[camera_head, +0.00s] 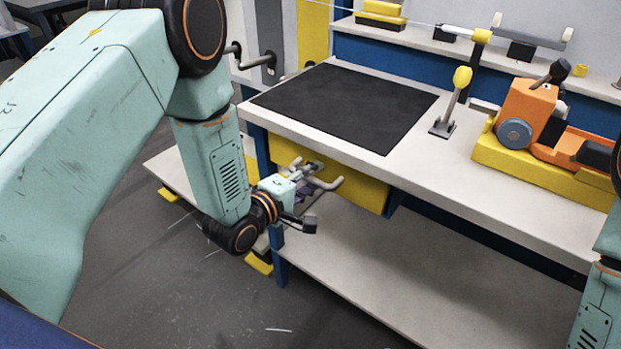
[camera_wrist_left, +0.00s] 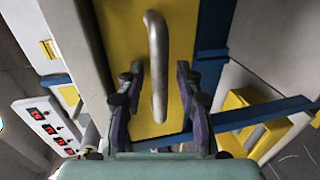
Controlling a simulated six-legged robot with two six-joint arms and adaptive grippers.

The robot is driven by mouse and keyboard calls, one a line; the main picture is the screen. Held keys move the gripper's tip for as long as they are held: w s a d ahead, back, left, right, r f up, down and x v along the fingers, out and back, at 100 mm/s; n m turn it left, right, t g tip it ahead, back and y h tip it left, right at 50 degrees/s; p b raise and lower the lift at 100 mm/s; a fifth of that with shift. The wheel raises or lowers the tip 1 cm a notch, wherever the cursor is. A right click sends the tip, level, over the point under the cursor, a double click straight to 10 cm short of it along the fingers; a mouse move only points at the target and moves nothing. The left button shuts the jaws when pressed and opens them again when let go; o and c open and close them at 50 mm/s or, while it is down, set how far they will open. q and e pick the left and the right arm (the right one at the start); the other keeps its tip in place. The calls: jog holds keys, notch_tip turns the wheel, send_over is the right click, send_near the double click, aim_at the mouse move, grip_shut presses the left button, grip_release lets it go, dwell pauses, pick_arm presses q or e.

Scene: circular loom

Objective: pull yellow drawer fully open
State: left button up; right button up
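The yellow drawer (camera_head: 362,190) sits under the tabletop's left part, its front about in line with the table edge; it looks shut. Its grey bar handle (camera_head: 328,184) sticks out from the front. My left gripper (camera_head: 308,176) is at the handle, partly covering it and the drawer's left part. In the left wrist view the drawer front (camera_wrist_left: 118,35) fills the middle. The handle (camera_wrist_left: 156,50) lies between the two spread fingers of my left gripper (camera_wrist_left: 158,85), with gaps on both sides. My right gripper is out of the picture.
A black mat (camera_head: 345,105) lies on the workbench (camera_head: 470,165) above the drawer. An orange machine on a yellow base (camera_head: 540,165) stands at the right. A lower shelf (camera_head: 400,265) runs below the drawer. The floor (camera_head: 185,285) in front is mostly clear.

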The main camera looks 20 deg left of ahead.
pick_arm(q)
grip_shut()
dwell(0.6)
